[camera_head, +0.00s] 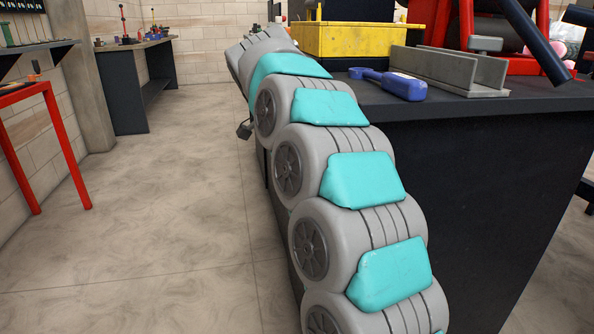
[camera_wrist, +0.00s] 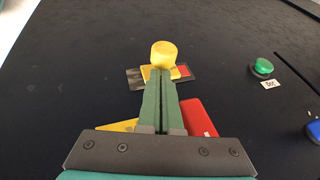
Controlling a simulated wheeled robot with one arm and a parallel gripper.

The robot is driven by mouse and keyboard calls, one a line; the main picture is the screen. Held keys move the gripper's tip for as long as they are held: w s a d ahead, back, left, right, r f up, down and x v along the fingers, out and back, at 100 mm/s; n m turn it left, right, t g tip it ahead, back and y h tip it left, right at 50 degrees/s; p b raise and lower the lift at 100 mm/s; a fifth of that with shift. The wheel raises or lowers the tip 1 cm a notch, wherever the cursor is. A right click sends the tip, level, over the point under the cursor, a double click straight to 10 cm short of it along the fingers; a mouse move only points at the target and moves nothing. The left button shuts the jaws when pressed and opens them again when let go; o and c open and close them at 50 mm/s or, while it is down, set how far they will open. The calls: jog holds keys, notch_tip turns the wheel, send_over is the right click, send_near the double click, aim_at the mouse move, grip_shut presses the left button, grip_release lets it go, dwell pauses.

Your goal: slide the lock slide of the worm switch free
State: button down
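In the wrist view, a yellow round knob (camera_wrist: 163,54) stands over a small flat dark plate (camera_wrist: 135,78) on a dark panel. Yellow and red patches (camera_wrist: 184,71) show on the plate around the knob's foot. I cannot make out which part is the lock slide. My gripper (camera_wrist: 161,74) has two green fingers, side by side with only a thin dark line between them. Their tips are at the near side of the knob; I cannot tell whether they touch it. Nothing clearly shows between the fingers. In the head view the gripper is hidden.
A green button (camera_wrist: 263,66) with a white label (camera_wrist: 270,84) and a blue button (camera_wrist: 314,130) lie to the right. A red part (camera_wrist: 199,117) shows beside the fingers. In the head view, a yellow box (camera_head: 345,40), a blue tool (camera_head: 403,86) and a grey channel (camera_head: 445,68) are on the dark bench.

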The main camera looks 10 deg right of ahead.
jog(key=shift+w+a+f+b, duration=0.4)
jog(key=shift+w+a+b, duration=0.2)
jog(key=shift+b, duration=0.3)
jog(key=shift+w+a, duration=0.1)
jog(key=shift+a, duration=0.05)
jog(key=shift+n, duration=0.3)
